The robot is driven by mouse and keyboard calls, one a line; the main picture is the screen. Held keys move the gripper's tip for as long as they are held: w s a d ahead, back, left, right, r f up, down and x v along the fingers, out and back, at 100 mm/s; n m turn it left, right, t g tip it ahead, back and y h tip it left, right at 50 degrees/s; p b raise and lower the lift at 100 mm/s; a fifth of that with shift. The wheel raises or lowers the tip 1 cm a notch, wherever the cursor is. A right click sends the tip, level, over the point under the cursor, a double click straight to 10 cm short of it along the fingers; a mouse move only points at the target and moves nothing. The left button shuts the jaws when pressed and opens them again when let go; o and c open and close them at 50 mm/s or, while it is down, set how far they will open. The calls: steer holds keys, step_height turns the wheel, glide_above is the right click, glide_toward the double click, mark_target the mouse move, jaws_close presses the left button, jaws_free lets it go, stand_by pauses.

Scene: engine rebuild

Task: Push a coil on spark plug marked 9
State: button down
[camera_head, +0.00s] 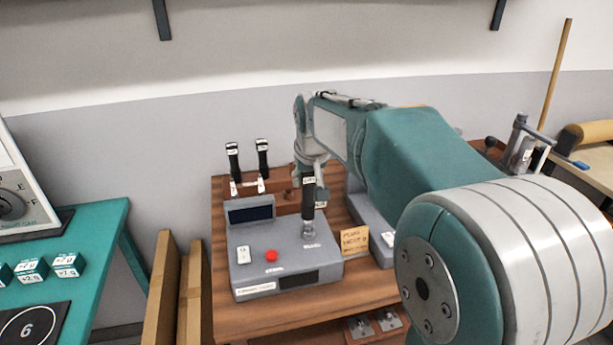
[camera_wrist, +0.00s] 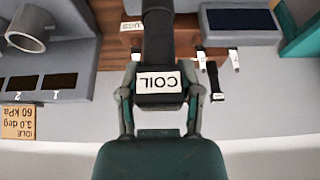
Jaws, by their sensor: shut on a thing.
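My gripper (camera_head: 309,172) is shut on a black coil (camera_head: 308,203) and holds it upright, boot end down. In the wrist view my gripper (camera_wrist: 158,100) has a finger on each side of the coil (camera_wrist: 158,40), and its white COIL label faces the camera. In the head view the coil's lower end is at a metal post (camera_head: 309,229) on a grey tester box (camera_head: 282,272); I cannot tell whether they touch. Two more black coils (camera_head: 233,161) (camera_head: 262,157) stand at the back left. I cannot read a 9 on any spark plug.
The tester has a dark display (camera_head: 250,213) and a red button (camera_head: 271,256). A tan note (camera_head: 354,241) stands right of it, before another grey unit (camera_head: 382,257). A teal table (camera_head: 96,240) is at left. A wall is close behind the bench.

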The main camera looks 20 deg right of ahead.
steer(key=shift+f, duration=0.45)
stand_by(0.3)
steer(key=shift+c, duration=0.9)
jaws_free()
steer(key=shift+r, duration=3.7)
